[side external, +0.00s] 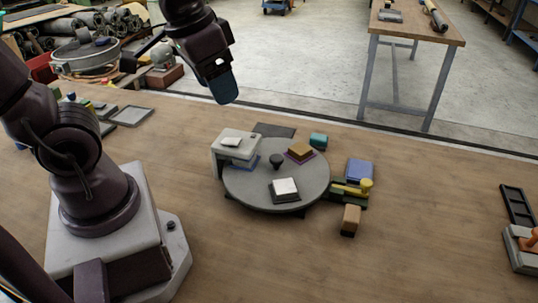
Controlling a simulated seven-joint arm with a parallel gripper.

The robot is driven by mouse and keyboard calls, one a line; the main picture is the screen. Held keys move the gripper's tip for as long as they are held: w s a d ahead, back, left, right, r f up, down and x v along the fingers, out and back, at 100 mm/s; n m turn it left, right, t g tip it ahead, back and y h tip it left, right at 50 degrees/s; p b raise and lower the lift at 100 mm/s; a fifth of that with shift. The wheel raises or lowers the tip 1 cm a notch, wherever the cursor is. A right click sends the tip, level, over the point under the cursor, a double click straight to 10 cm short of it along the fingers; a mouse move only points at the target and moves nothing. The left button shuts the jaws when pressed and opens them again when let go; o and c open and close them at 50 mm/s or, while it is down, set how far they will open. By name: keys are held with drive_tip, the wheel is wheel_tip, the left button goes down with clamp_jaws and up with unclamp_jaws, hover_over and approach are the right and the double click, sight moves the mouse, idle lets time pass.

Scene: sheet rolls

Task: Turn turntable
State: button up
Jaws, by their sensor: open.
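The turntable (250,187) is a round grey disc on the wooden table, right of my arm's base. A dark knob (276,161) stands near its middle. A white block on a dark square base (285,188) sits at its front, and a tan block on a purple pad (299,152) sits at its back right. A grey housing (232,147) covers its left edge, with a bit of blue showing under it. My gripper (224,93) is open and empty, high above and behind the turntable, touching nothing. The gap between its fingers is hard to see from this side.
A teal block (318,140) stands at the disc's back edge. A blue block (359,171), a green and yellow fixture (350,192) and a tan block (350,219) stand close at its right. Trays (131,116) lie behind my base. The table's front right is mostly clear.

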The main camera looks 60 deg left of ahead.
sight(277, 157)
drive_tip(key=w+a+f+n+g, duration=0.3)
drive_tip(key=w+a+f+n, duration=0.35)
drive_tip(key=w+f, duration=0.75)
drive_tip(key=shift+m, duration=0.65)
drive_tip(key=f, duration=0.4)
drive_tip(key=a+f, duration=0.1)
drive_tip(key=f, duration=0.2)
drive_tip(key=w+f, duration=0.1)
drive_tip(key=f, duration=0.3)
drive_tip(key=shift+w+a+f, duration=0.1)
drive_tip(key=shift+a+f, duration=0.05)
drive_tip(key=shift+f, duration=0.2)
clamp_jaws()
